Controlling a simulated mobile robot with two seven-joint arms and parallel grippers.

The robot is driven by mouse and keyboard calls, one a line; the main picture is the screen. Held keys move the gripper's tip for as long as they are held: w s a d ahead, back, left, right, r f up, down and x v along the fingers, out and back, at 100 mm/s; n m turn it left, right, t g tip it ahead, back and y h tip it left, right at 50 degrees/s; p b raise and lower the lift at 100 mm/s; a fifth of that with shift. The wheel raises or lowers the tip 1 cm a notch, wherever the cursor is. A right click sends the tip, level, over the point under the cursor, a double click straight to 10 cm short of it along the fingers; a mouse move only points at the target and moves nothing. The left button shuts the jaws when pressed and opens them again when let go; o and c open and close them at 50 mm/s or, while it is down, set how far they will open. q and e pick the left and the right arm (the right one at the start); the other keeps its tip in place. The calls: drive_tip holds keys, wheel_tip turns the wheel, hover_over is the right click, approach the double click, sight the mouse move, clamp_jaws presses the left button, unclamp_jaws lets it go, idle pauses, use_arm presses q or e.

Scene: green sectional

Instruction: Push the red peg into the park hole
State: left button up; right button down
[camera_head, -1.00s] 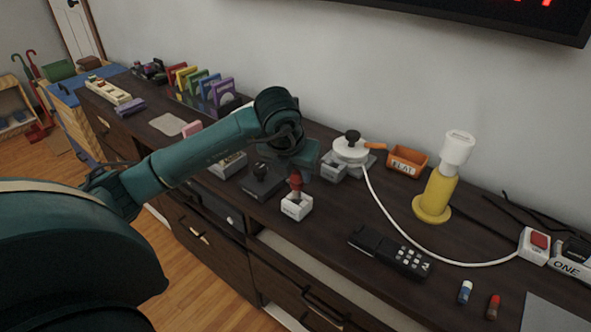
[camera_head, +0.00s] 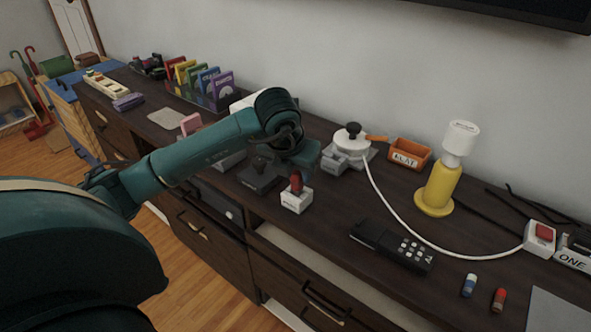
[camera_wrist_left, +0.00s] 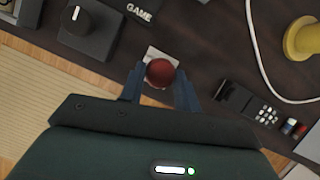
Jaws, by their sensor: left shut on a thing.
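The red peg (camera_head: 296,181) stands at the white block (camera_head: 297,202), which has dark lettering on its front that I cannot read. In the left wrist view the peg's round red top (camera_wrist_left: 160,72) shows between the fingers, with part of the white block (camera_wrist_left: 155,52) behind it. My left gripper (camera_wrist_left: 160,88) is shut on the red peg; in the head view it (camera_head: 299,178) is at the block, partly hidden by my own wrist. How deep the peg sits in the block is hidden. My right gripper is not in view.
A black phone-like handset (camera_head: 392,246) lies to the right. A dark box with a knob (camera_head: 260,175) stands close on the left. Behind are a white round device (camera_head: 351,141) with a cable, an orange bin (camera_head: 409,154) and a yellow stand (camera_head: 437,190). Two small capsules lie at front right.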

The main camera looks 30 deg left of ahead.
use_arm(q)
drive_tip(key=shift+f+b, duration=0.6)
drive_tip(key=shift+f, duration=0.25)
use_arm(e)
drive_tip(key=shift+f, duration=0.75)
use_arm(q)
drive_tip(key=o, duration=1.1)
drive_tip(key=shift+c, duration=0.2)
drive_tip(key=shift+s+r, duration=0.1)
drive_tip(key=shift+r, duration=0.3)
drive_tip(key=p+v, duration=0.1)
drive_tip(key=v, duration=1.1)
drive_tip(key=shift+r, duration=0.25)
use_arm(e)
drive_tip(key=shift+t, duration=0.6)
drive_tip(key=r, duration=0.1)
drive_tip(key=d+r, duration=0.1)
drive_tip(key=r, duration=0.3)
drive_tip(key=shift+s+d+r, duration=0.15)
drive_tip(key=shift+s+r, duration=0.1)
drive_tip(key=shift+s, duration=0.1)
